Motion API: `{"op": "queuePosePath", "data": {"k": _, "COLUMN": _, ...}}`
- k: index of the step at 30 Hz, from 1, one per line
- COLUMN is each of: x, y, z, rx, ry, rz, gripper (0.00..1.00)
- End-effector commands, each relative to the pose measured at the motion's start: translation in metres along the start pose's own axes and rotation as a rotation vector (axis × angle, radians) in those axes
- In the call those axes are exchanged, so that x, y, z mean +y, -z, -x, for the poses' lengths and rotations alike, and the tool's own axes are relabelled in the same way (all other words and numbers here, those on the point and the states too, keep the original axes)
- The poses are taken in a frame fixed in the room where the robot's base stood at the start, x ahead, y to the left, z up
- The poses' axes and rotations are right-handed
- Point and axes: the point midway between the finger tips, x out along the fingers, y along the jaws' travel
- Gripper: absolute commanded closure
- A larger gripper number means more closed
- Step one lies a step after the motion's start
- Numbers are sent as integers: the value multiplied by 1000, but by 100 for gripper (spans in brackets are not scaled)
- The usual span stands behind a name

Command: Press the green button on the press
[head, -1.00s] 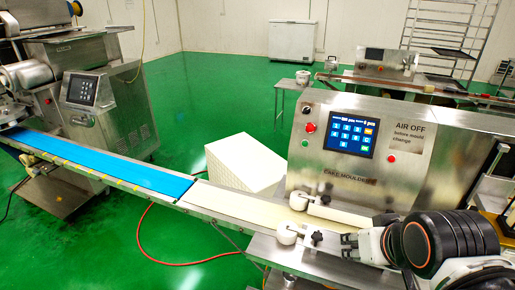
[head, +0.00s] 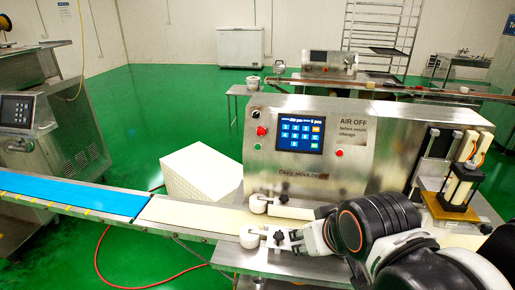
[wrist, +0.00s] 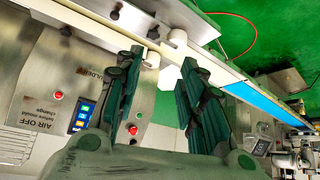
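The press is a steel machine (head: 380,125) with a lit blue screen. On its front, left of the screen, a dark knob, a red button (head: 261,131) and a small greenish button (head: 258,146) stand one above the other; the lowest is the greenish one. My gripper (head: 283,240) is low in front of the press, beside the white rollers over the belt, and apart from the button. In the wrist view the two dark green fingers (wrist: 162,58) are spread with nothing between them.
White rollers (head: 250,236) with black knobs stand at the belt's end, close to my gripper. The conveyor belt (head: 75,194) runs to the left. A stamping unit (head: 458,190) stands at the right. A white crate stack (head: 200,172) is behind the belt.

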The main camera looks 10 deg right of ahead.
Motion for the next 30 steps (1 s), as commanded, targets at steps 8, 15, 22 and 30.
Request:
{"op": "queuePosePath", "data": {"k": 8, "x": 0, "y": 0, "z": 0, "rx": 0, "ry": 0, "rz": 0, "gripper": 100}}
{"op": "queuePosePath", "data": {"k": 15, "x": 0, "y": 0, "z": 0, "rx": 0, "ry": 0, "rz": 0, "gripper": 100}}
{"op": "queuePosePath", "data": {"k": 22, "x": 0, "y": 0, "z": 0, "rx": 0, "ry": 0, "rz": 0, "gripper": 100}}
{"op": "queuePosePath", "data": {"k": 30, "x": 0, "y": 0, "z": 0, "rx": 0, "ry": 0, "rz": 0, "gripper": 100}}
